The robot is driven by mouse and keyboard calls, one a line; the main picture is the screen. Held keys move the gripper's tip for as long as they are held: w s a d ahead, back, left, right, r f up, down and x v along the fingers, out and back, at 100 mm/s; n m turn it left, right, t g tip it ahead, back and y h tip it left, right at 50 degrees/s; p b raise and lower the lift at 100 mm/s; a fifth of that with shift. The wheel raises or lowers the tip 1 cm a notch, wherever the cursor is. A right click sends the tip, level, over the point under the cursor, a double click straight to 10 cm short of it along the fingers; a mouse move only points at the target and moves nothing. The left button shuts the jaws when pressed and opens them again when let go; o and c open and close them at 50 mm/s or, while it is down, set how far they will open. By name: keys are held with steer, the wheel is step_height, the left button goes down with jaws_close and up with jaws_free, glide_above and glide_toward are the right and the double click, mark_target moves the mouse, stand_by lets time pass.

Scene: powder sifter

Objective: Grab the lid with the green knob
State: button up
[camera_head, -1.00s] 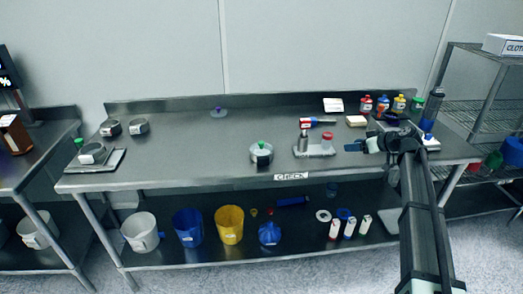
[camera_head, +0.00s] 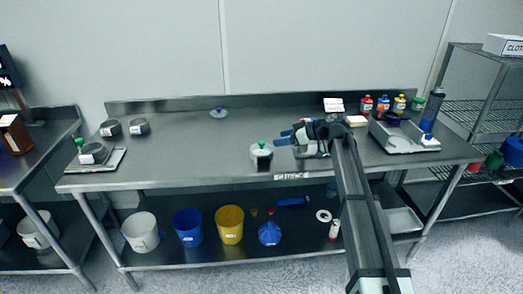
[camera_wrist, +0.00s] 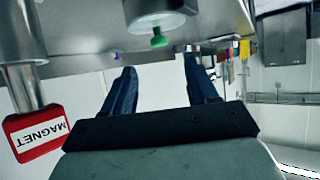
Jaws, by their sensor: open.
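A grey round container (camera_head: 262,156) stands at the middle of the table, with a green knob (camera_head: 261,143) on its lid. The green knob also shows in the wrist view (camera_wrist: 158,38), below the container's grey body (camera_wrist: 155,12) in that upside-down picture. My gripper (camera_head: 281,137) is just right of the knob, apart from it. In the wrist view my gripper (camera_wrist: 160,66) has its two blue fingers spread with nothing between them; the knob lies beyond the fingertips. Another green-knobbed piece (camera_head: 80,144) is at the table's left, by a grey ring (camera_head: 93,153).
A red block marked MAGNET (camera_wrist: 37,132) is close beside my gripper in the wrist view. My arm partly hides the small tray right of the container. Several bottles (camera_head: 383,103) stand at the back right.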

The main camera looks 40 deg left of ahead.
mark_target(262, 142)
steer(key=x, duration=0.9)
steer(key=shift+a, duration=0.1)
jaws_close()
stand_by(0.4)
